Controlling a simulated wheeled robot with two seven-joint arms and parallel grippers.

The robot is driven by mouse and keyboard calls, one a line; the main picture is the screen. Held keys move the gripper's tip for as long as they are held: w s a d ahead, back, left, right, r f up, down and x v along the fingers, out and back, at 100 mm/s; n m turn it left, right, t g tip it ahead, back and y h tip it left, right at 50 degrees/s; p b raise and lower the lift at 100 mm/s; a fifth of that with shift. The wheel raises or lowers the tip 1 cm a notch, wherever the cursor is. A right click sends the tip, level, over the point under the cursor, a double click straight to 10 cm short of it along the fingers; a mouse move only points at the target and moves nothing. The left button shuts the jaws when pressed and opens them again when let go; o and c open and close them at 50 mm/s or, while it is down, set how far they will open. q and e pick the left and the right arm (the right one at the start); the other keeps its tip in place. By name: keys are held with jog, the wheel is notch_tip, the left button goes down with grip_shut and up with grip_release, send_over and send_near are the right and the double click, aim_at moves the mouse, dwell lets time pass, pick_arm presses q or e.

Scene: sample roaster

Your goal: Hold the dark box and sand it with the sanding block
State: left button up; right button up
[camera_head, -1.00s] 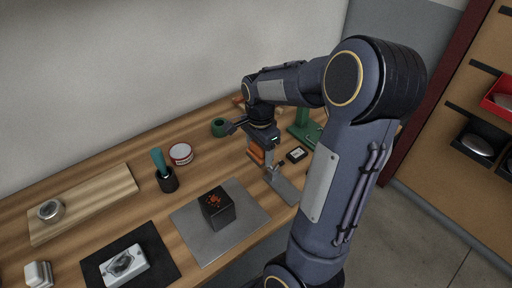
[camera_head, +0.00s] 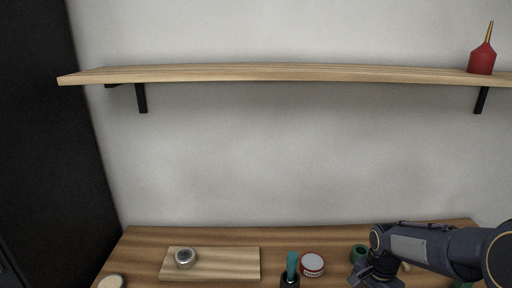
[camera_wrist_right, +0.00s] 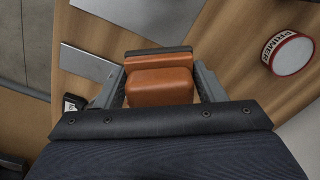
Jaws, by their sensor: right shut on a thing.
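The sanding block (camera_wrist_right: 160,86), orange-brown with a dark strip along its far edge, sits between the fingers of my right gripper (camera_wrist_right: 160,80) in the right wrist view. The gripper is shut on it. In the head view, part of my right gripper (camera_head: 376,277) shows at the lower right edge, and the block is not visible there. The dark box is not in view in either current frame. My left gripper is not in view.
A shelf (camera_head: 290,73) with a red bottle (camera_head: 482,58) hangs above. Grey flat pieces (camera_wrist_right: 88,62) lie below my right gripper.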

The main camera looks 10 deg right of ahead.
jog(key=w+a+f+n+p, duration=0.1)
jog(key=w+a+f+n, duration=0.1)
jog(key=a+n, duration=0.4)
jog(key=w+a+f+n+p, duration=0.1)
jog(key=a+n+p, duration=0.1)
jog(key=a+n, duration=0.5)
jog(key=shift+w+a+f, duration=0.4)
jog(key=shift+a, duration=0.2)
jog(key=shift+r, duration=0.1)
